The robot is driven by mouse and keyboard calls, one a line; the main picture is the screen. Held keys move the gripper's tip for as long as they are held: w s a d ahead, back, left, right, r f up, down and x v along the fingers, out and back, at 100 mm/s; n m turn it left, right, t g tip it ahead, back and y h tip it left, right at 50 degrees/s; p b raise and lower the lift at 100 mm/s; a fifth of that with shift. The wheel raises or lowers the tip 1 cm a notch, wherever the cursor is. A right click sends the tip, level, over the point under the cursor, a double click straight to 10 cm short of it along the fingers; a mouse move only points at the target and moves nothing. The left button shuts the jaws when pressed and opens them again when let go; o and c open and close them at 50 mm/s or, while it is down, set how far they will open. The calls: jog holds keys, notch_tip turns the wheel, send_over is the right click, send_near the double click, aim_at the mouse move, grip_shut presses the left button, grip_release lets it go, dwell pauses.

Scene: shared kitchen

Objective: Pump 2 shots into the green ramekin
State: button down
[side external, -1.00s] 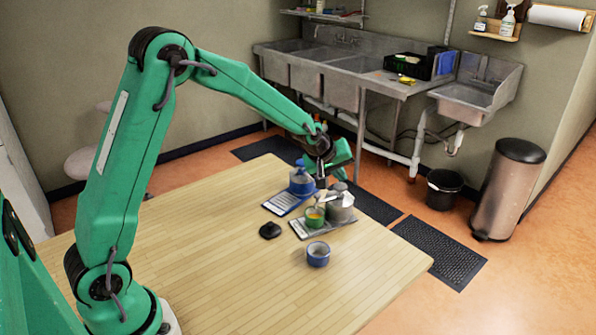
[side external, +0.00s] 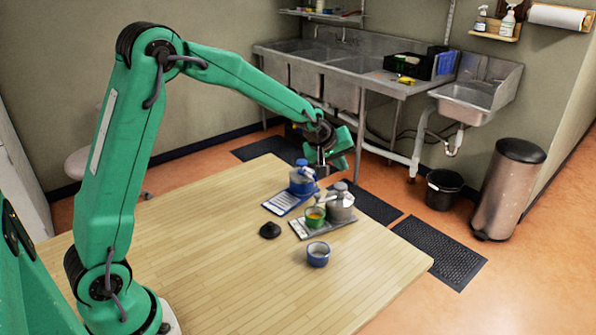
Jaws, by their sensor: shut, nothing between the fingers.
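A grey pump dispenser (side external: 341,205) stands on the same tray, just right of the ramekin. A blue pump dispenser (side external: 300,183) stands on a blue and white tray (side external: 281,207) behind and to the left. My gripper (side external: 321,172) is shut and empty. It points down and shows just above and between the two dispensers; whether it touches either one cannot be told. A blue ramekin (side external: 318,255) stands on the bare table in front of the grey tray.
A small black object (side external: 269,230) lies on the wooden table (side external: 200,265) left of the grey tray. The table's front and left are clear. Sinks, a bin (side external: 509,190) and a black bucket (side external: 443,189) stand beyond the table.

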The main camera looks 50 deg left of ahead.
aim_at(338, 186)
notch_tip(338, 186, up, 4)
jog(key=shift+f, duration=0.2)
jog(key=shift+s+r, duration=0.1)
dwell(0.7)
jog(key=s+d+r+m, duration=0.1)
jog(key=s+r+m, duration=0.25)
jog(key=s, duration=0.55)
jog(key=s+d+r+m, duration=0.1)
jog(key=s+r+m, duration=0.1)
jog(key=s+r, duration=0.5)
jog(key=s+f+m+g, duration=0.1)
jog(key=s+f+m, duration=0.1)
jog(key=s, duration=0.7)
jog(key=s+d+f+m, duration=0.1)
jog(key=s+f+m, duration=0.1)
jog(key=s, duration=0.7)
jog(key=shift+s+d+f+m+g, duration=0.15)
jog(key=shift+s+f+m+g, duration=0.2)
jog(key=shift+m, duration=0.3)
